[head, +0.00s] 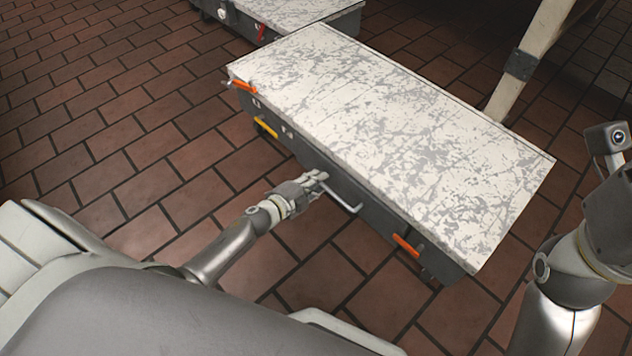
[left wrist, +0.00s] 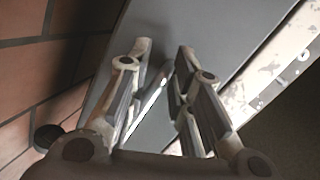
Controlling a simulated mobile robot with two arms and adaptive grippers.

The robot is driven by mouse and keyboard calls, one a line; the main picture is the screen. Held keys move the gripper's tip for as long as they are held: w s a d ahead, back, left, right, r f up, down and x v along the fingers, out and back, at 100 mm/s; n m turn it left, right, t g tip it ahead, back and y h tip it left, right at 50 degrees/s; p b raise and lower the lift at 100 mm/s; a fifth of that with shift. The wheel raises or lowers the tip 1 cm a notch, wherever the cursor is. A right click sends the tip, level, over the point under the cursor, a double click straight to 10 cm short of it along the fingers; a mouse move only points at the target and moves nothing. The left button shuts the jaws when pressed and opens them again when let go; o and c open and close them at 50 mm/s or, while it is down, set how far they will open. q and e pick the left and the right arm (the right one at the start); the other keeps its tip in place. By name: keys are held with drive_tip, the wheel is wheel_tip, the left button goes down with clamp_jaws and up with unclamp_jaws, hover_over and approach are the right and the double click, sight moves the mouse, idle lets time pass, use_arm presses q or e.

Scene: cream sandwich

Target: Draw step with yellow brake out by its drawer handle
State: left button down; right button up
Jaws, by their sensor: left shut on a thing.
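The step (head: 385,120) is a low, long dark-grey box with a scuffed white top, standing on the floor in front of me. A yellow brake (head: 266,127) shows low on its near side, left of the handle. The grey bar drawer handle (head: 343,193) is on the near side, around the middle. My left gripper (head: 322,181) is at the handle's left part, shut on it. In the left wrist view the handle (left wrist: 152,100) runs between the two fingers, in front of the grey side panel (left wrist: 165,30). My right gripper is not in view; only part of my right arm shows.
Orange latches sit at the step's left (head: 243,86) and right (head: 406,245) ends. A second similar step (head: 290,12) with a red part stands behind at the top. A pale slanted post (head: 525,60) rises behind the step. The brick floor (head: 120,130) at left is clear.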

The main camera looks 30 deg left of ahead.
use_arm(q)
drive_tip(key=c, duration=1.2)
unclamp_jaws()
drive_tip(key=shift+a, duration=0.1)
drive_tip(key=v, duration=1.2)
